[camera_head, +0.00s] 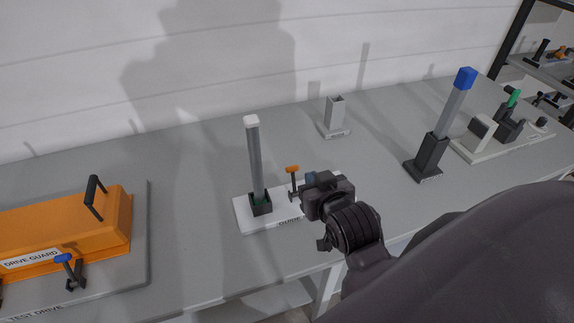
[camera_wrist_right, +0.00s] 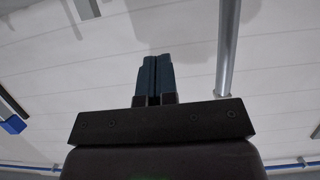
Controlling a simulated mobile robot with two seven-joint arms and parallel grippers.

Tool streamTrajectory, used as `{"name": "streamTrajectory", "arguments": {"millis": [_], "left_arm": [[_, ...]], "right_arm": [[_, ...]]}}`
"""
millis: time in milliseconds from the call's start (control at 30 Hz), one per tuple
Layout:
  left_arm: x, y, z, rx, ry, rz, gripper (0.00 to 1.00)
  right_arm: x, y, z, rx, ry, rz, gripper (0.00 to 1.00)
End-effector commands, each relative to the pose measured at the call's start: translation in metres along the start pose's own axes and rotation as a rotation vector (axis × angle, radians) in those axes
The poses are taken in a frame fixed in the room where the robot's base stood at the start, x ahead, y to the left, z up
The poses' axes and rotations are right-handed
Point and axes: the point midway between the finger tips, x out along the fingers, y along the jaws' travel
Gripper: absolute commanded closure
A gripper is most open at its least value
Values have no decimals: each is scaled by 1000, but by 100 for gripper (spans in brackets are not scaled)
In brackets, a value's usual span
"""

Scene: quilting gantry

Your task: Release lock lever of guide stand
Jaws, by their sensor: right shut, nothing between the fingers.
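The guide stand (camera_head: 243,215) is a white base plate with a partly hidden "GUIDE" label, on the grey table. A grey post with a white top (camera_head: 254,160) stands upright in its dark socket. The lock lever (camera_head: 293,181), with an orange handle on a dark stem, stands to the right of the post. My right gripper (camera_head: 308,180) is just right of the lever and covers the right part of the plate. Its fingers (camera_wrist_right: 154,80) are shut and empty in the wrist view. I cannot tell whether it touches the lever. My left gripper is not in view.
An orange drive guard (camera_head: 75,225) with a black handle and a blue-tipped lever (camera_head: 66,262) is at left. A grey empty holder (camera_head: 334,118) stands behind. A blue-capped post in a dark holder (camera_head: 430,158) is at right. The table between is clear.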

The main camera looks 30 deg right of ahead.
Motion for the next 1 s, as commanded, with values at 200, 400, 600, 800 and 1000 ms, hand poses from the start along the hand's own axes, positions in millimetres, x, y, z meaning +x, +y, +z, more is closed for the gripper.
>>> {"name": "streamTrajectory", "arguments": {"millis": [200, 400, 600, 800, 1000], "left_arm": [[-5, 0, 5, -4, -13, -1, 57], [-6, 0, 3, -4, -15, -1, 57], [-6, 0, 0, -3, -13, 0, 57], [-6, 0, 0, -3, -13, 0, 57], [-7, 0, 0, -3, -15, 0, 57]], "right_arm": [[24, -1, -1, 2, 1, -1, 100], [59, -1, -1, 0, 1, -1, 100], [94, -1, -1, 1, 0, -1, 100], [115, 0, 17, 2, -2, -1, 100], [124, 0, 27, 2, -2, -1, 100]]}}
